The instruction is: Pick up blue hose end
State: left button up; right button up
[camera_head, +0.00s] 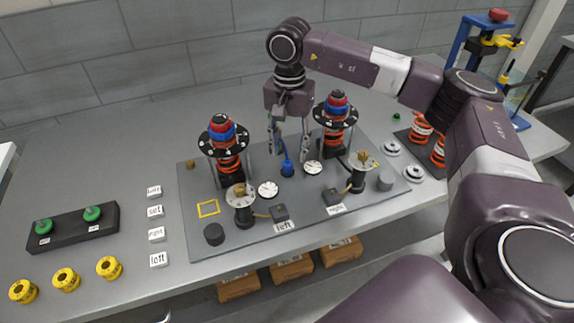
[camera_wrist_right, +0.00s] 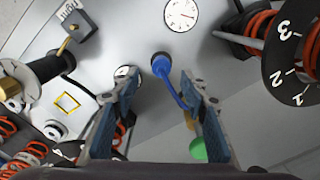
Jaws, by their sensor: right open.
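The blue hose (camera_head: 287,168) stands on the grey fixture plate between the two spring units. In the right wrist view a thin blue hose (camera_wrist_right: 176,92) runs from a round blue base (camera_wrist_right: 161,64) toward the right finger. A brass-coloured piece beside that finger may be its end; the finger partly hides it. My right gripper (camera_head: 289,152) points down over the hose, with its fingers apart on either side. In the wrist view the open gripper (camera_wrist_right: 165,92) has the hose between its fingers, nearer the right one. I see no contact. My left gripper is out of view.
Two spring units with black discs (camera_head: 223,138) (camera_head: 335,113) flank the gripper closely. Round white gauges (camera_head: 268,189) (camera_head: 313,167) lie near the hose. Brass-topped posts (camera_head: 240,200) stand in front. The table's left side holds a black tray (camera_head: 68,227) and yellow rings (camera_head: 66,279).

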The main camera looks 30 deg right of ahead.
aim_at(288, 162)
jog(key=f, duration=0.3)
jog(key=f+p, duration=0.1)
jog(key=shift+s+a+f, duration=0.1)
jog(key=shift+a+f, duration=0.2)
jog(key=shift+f, duration=0.1)
grip_shut()
